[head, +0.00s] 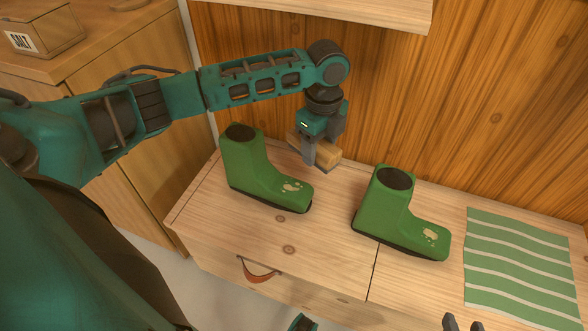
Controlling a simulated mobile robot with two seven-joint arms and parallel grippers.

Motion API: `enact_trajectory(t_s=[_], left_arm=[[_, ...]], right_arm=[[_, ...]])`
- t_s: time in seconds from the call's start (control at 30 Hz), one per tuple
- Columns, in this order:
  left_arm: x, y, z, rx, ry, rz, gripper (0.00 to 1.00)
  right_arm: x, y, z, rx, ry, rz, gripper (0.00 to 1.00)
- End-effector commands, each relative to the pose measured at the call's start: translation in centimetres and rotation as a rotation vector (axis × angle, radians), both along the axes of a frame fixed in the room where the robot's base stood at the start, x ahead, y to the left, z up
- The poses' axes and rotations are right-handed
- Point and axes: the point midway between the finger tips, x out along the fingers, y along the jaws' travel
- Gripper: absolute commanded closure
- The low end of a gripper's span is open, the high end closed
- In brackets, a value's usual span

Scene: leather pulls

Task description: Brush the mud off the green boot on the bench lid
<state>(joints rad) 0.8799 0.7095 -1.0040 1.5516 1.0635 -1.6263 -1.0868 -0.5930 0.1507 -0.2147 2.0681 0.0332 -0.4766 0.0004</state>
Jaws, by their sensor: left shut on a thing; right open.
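Two green boots stand upright on the pale wooden bench lid (215,215). The left boot (248,170) has a pale mud patch (291,186) on its toe. The right boot (392,215) stands by the lid seam and has a similar mud patch (430,234) on its toe. My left gripper (309,160) is shut on a wooden block-shaped brush (329,155), behind the left boot's toe and apart from the patch. The brush's underside is mostly hidden. My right gripper (463,325) is open and empty at the bottom edge, only its fingertips showing.
A green striped cloth (520,265) lies at the right of the bench. A leather pull (258,272) hangs on the front. A wooden shelf (330,10) overhangs the back wall. A salt box (42,30) sits on the left cabinet. The lid's front left is clear.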

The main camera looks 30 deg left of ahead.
Motion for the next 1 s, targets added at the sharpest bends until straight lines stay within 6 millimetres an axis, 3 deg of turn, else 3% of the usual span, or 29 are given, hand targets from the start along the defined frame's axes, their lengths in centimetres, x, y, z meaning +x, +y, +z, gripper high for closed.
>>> enact_trajectory(t_s=[0.3,0.53,0.73,1.0], left_arm=[[0.0,2.9,-5.8,-0.002,0.005,-0.614,0.69],[-0.4,4.9,-9.1,-0.002,0.001,-0.994,0.69],[-0.7,5.7,-10.5,0.001,0.000,-1.164,0.69],[-0.8,5.9,-11.9,0.001,0.000,-1.196,0.69]], right_arm=[[0.0,0.1,-0.5,0.003,0.000,-0.002,0.57],[0.0,0.1,-0.8,0.003,0.000,-0.002,0.57],[0.0,0.0,-0.9,0.002,-0.001,-0.001,0.57],[0.0,0.1,-2.1,0.002,0.004,0.001,0.57]])
